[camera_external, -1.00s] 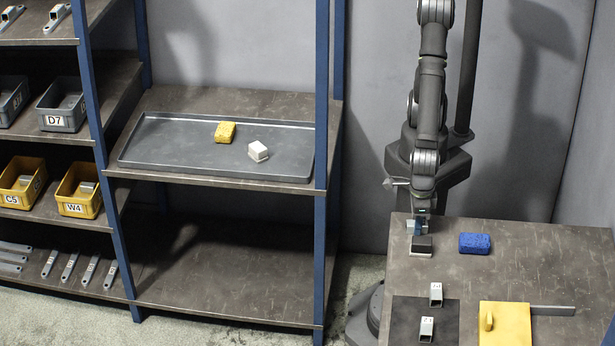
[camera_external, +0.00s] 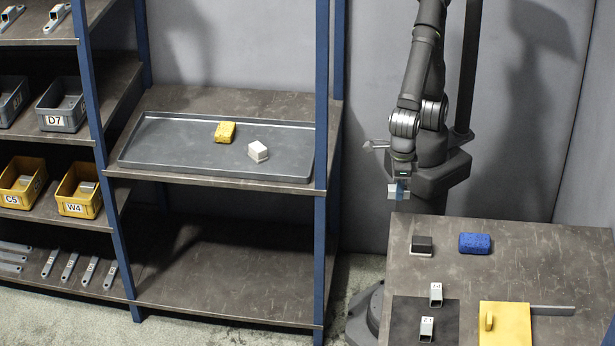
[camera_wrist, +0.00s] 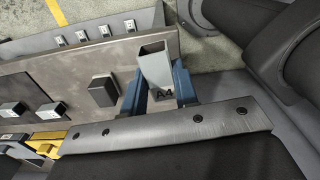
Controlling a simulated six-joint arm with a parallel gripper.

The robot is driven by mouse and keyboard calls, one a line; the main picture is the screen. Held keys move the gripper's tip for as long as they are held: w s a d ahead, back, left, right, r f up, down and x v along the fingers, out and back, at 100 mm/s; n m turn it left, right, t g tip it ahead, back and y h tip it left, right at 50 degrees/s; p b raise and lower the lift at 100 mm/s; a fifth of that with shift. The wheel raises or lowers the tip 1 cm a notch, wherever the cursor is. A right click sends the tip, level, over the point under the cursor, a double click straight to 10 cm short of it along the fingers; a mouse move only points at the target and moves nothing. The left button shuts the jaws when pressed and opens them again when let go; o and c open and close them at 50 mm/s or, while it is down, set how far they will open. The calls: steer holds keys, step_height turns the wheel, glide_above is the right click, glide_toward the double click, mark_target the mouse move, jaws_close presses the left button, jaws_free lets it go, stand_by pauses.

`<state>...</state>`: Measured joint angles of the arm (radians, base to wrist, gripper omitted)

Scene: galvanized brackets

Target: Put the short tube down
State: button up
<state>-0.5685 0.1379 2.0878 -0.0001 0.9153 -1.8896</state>
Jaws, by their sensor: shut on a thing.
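My gripper (camera_external: 401,190) is shut on a short grey square tube (camera_wrist: 155,70) with the label A4. In the wrist view the tube sits between the two blue fingers, its open end showing. In the external view the tube (camera_external: 392,193) shows as a small pale piece at the fingers, held in the air off the left far corner of the table (camera_external: 540,270). Part of the tube is hidden by the fingers.
A black block (camera_external: 421,246), a blue sponge (camera_external: 474,243), two other short tubes (camera_external: 436,293) and a yellow board (camera_external: 505,325) are on the table. Left, a shelf carries a grey tray (camera_external: 185,155) with a yellow sponge (camera_external: 225,132) and a white block (camera_external: 258,151); much of the tray is bare.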

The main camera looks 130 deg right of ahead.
steer(key=d+f+m, duration=0.3)
steer(key=d+m, duration=1.5)
steer(key=d, duration=0.2)
steer(key=s+d+f+m, duration=0.3)
steer(key=s+d+m, duration=0.95)
steer(key=m, duration=0.25)
steer(key=w+d+r+n, duration=0.3)
steer(key=w+d, duration=0.6)
steer(key=d, duration=0.4)
steer(key=w+d+r+n, duration=0.2)
steer(key=w+d+n, duration=0.1)
steer(key=w+d, duration=0.85)
steer(key=w+d+f+n, duration=0.1)
steer(key=w+d+n, duration=0.35)
steer(key=d, duration=0.65)
steer(key=w+d+f+n, duration=0.25)
steer(key=w+d, duration=0.25)
steer(key=d, duration=0.6)
glide_above(175, 147)
steer(key=shift+n, duration=0.4)
step_height(175, 147, down, 6)
steer(key=shift+f, duration=2.05)
